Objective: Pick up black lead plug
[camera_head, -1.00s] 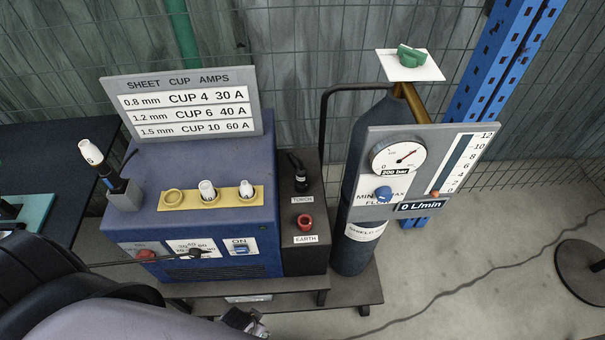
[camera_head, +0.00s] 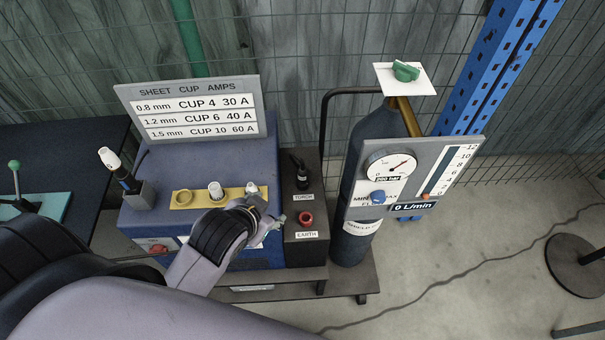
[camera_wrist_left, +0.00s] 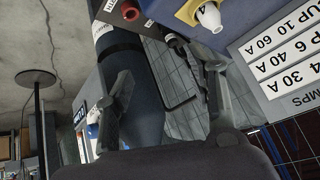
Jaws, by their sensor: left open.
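The black lead plug (camera_head: 300,172) stands tilted in the socket labelled TORCH, on the dark box right of the blue welder. What looks like the same plug shows near the top middle of the left wrist view (camera_wrist_left: 174,40), partly in shadow. My left gripper (camera_head: 270,222) is low and left of the plug, in front of the welder's right edge, apart from the plug. In the left wrist view my gripper (camera_wrist_left: 165,98) has its two fingers spread with nothing between them. My right gripper is not in view.
The red EARTH socket (camera_head: 306,218) sits just below the plug. The yellow cup holder (camera_head: 182,198) is to the left and the torch (camera_head: 110,160) stands farther left. The gas cylinder (camera_head: 362,150) with its gauge panel (camera_head: 440,172) is close on the right. A black rail rises behind.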

